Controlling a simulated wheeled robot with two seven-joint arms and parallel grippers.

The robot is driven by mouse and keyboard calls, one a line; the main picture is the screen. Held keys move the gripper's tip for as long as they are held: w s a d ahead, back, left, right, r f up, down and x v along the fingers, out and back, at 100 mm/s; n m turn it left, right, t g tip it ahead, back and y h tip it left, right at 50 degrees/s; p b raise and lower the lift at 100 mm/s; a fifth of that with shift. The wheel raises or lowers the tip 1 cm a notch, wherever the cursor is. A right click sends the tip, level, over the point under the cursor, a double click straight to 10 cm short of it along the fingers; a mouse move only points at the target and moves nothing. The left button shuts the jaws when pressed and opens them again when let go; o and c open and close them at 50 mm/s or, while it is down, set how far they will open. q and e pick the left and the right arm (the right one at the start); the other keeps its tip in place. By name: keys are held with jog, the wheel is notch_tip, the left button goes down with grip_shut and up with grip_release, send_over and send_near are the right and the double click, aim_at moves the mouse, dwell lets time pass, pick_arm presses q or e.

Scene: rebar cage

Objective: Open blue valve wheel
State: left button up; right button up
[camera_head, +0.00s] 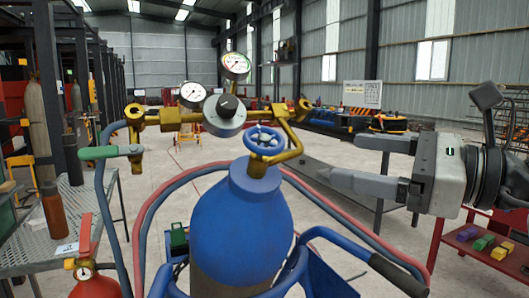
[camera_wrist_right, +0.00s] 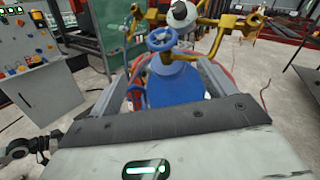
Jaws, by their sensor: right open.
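The blue valve wheel (camera_head: 265,141) sits on top of a blue gas cylinder (camera_head: 240,220), below the brass pipework. It also shows in the right wrist view (camera_wrist_right: 161,39), upper middle. My right gripper (camera_head: 343,161) is to the right of the wheel in the head view. Its two fingers are spread and empty, pointing left toward the wheel with a gap between. In the right wrist view the fingers (camera_wrist_right: 172,72) frame the cylinder top, with the wheel beyond them.
A grey regulator (camera_head: 224,114) with two gauges (camera_head: 236,65) and brass pipes stands just above the wheel. Red and blue hoses curve around the cylinder. A blue cart handle (camera_head: 345,243) is at lower right. A red extinguisher (camera_head: 92,275) and metal table (camera_head: 30,250) are at left.

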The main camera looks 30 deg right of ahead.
jog(key=p, duration=0.5)
send_near(275, 143)
jog(key=w, duration=0.1)
jog(key=p+x, duration=0.3)
jog(key=x, duration=0.7)
jog(key=shift+s+a, duration=0.15)
jog(key=shift+a, duration=0.05)
jog(key=shift+w+a+f, duration=0.1)
jog(key=shift+w+a, duration=0.2)
jog(key=shift+w, duration=0.2)
pick_arm(q)
jog(key=r, duration=0.1)
jog(key=a+r+g, duration=0.1)
jog(key=shift+s+r+y, duration=0.2)
jog(key=shift+r+y, duration=0.2)
jog(key=shift+d, duration=0.1)
pick_arm(e)
jog(key=c, duration=1)
